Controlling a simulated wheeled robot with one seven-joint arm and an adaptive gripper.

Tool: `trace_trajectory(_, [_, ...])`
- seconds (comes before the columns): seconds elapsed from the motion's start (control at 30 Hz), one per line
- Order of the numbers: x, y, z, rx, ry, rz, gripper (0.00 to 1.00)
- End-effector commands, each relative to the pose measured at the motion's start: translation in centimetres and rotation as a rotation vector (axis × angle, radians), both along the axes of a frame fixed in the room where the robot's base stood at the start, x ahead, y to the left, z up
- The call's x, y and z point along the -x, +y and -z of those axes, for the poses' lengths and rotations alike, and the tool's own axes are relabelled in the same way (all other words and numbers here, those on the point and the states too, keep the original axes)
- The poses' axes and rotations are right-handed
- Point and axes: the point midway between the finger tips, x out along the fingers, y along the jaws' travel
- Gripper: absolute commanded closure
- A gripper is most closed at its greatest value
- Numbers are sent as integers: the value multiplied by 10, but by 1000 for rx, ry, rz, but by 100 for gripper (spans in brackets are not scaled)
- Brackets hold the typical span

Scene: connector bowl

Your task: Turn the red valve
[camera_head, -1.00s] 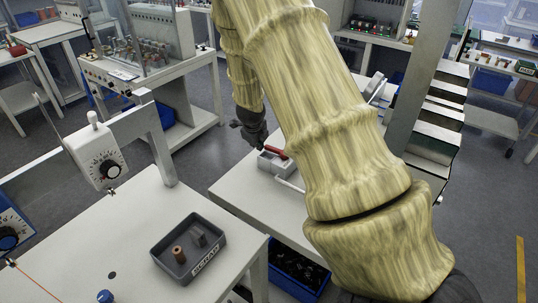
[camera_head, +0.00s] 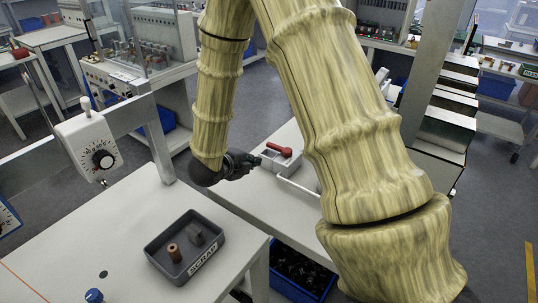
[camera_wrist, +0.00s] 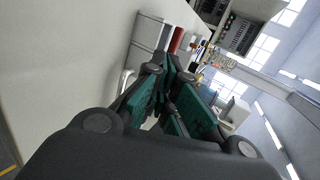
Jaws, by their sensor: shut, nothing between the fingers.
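The red valve handle (camera_head: 281,149) sits on top of a small light grey block (camera_head: 286,164) on the white table beyond the scrap tray. Its knob end is on the right, and the handle points to the left. My gripper (camera_head: 257,161) is just left of the block, low and pointing right at it. In the wrist view, the red handle (camera_wrist: 176,40) and the pale block (camera_wrist: 148,33) lie just beyond my fingertips (camera_wrist: 168,58). The fingers are closed together with nothing held. I see a gap between gripper and handle; the exact distance is unclear.
A white bar (camera_head: 299,191) runs in front of the block. A dark scrap tray (camera_head: 151,249) with small parts stands on the near table. A dial box (camera_head: 88,146) hangs at left. A blue bin (camera_head: 297,287) is below. My arm hides part of the valve table.

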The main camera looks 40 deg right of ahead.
Motion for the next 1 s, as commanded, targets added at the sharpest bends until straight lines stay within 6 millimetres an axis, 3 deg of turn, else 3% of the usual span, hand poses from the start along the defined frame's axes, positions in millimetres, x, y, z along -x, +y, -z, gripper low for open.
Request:
trace_trajectory(0.23, [-4,-15,7,5,4,1,100])
trace_trajectory(0.77, [-25,-83,48,5,3,1,100])
trace_trajectory(1.0, [-35,-110,47,4,1,1,100])
